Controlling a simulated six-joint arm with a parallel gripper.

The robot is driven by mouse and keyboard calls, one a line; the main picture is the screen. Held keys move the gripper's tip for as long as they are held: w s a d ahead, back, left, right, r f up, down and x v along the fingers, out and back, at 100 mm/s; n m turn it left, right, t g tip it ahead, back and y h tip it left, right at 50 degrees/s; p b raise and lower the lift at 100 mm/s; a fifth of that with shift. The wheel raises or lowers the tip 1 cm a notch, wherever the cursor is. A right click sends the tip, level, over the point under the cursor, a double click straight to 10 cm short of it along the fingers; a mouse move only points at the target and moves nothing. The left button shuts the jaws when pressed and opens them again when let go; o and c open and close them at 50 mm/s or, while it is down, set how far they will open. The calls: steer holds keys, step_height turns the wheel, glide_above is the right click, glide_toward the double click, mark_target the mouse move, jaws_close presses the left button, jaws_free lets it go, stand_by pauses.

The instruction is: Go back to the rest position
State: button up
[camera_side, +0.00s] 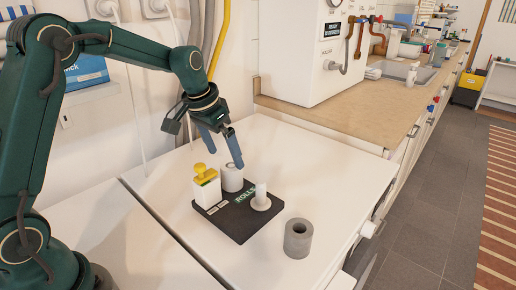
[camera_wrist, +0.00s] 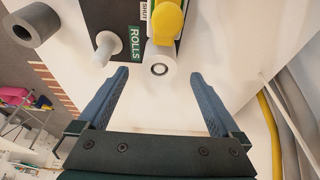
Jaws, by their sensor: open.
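My gripper (camera_side: 225,158) is open and empty above the work surface, its blue fingers pointing down. The board carries a "ROLLS" label and a white peg (camera_side: 261,199), which is bare.
A white block with a yellow knob (camera_side: 206,187) stands on the board's left side. A grey hollow roll (camera_side: 298,239) stands on the white counter, right of the board. The counter's right side (camera_side: 325,180) is clear. Hoses run down the wall behind my arm.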

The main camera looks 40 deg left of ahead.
stand_by(0.3)
steer(key=shift+d+r, duration=0.15)
steer(key=shift+r, duration=0.15)
steer(key=s+d+r+m+t, duration=0.1)
steer(key=s+d+r+t, duration=0.2)
steer(key=s+d+r, duration=0.45)
steer(key=s+f+n, duration=0.1)
steer(key=s+f, duration=0.2)
steer(key=s, duration=1)
steer(key=shift+s+a+g, duration=0.15)
steer(key=shift+s+g, duration=0.2)
steer(key=shift+g, duration=0.05)
